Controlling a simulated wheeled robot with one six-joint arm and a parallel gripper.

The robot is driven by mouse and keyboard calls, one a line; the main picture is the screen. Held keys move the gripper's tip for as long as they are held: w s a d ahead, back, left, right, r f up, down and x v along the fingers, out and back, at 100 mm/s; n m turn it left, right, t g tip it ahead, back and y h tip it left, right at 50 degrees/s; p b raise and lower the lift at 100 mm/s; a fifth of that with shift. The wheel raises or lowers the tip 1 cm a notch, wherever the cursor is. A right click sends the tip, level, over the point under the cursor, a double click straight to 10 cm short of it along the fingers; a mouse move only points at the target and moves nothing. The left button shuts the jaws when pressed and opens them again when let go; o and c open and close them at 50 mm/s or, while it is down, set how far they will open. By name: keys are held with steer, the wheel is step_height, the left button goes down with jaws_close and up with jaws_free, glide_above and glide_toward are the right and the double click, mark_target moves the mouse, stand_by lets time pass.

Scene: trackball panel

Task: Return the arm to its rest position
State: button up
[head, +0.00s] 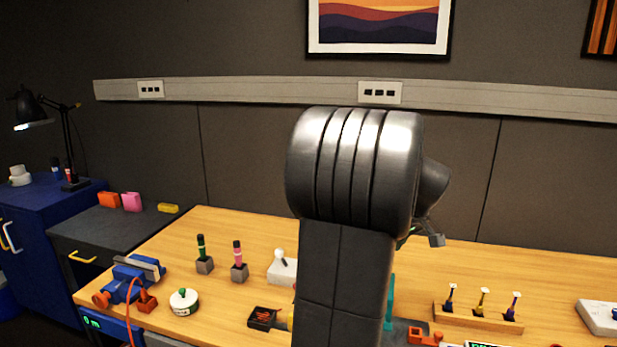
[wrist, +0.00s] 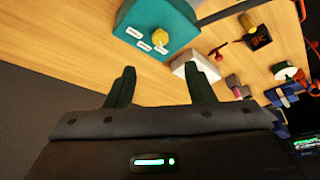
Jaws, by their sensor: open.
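My gripper (wrist: 162,88) shows in the wrist view with its two dark fingers spread apart and nothing between them. It is above the wooden table (wrist: 80,50). In the head view my raised arm fills the middle of the picture and hides much of the table behind it. A small part of my gripper (head: 436,239) shows just right of the arm; its fingertips are not clear there. A teal box (wrist: 155,28) with a yellow knob and white labels lies beyond the fingers in the wrist view.
On the wooden table (head: 225,222) stand a blue vise (head: 135,275), a round white device (head: 184,302), two upright handles in grey blocks, a white joystick box (head: 281,271) and a wooden rack (head: 478,319). A black lamp (head: 66,145) stands at the left. The back wall carries a grey rail.

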steer(key=x, duration=1.1)
steer(key=shift+s, duration=0.1)
steer(key=shift+a+f, duration=0.1)
steer(key=shift+f, duration=0.05)
steer(key=shift+m+h+p, duration=0.4)
steer(key=shift+m+p, duration=0.65)
steer(key=shift+m, duration=0.15)
steer(key=shift+a+m+h+p, duration=0.2)
steer(key=shift+m+h+p, duration=0.5)
steer(key=shift+m+p, duration=0.9)
steer(key=shift+a+f+m+h+b, duration=0.1)
steer(key=shift+m+h+b, duration=0.3)
steer(key=shift+m, duration=0.7)
steer(key=shift+f+m+h+b, duration=0.1)
steer(key=shift+m+h+b, duration=0.25)
steer(key=shift+m, duration=0.75)
steer(key=v, duration=0.9)
steer(key=shift+r, duration=0.3)
steer(key=shift+s+a, duration=0.1)
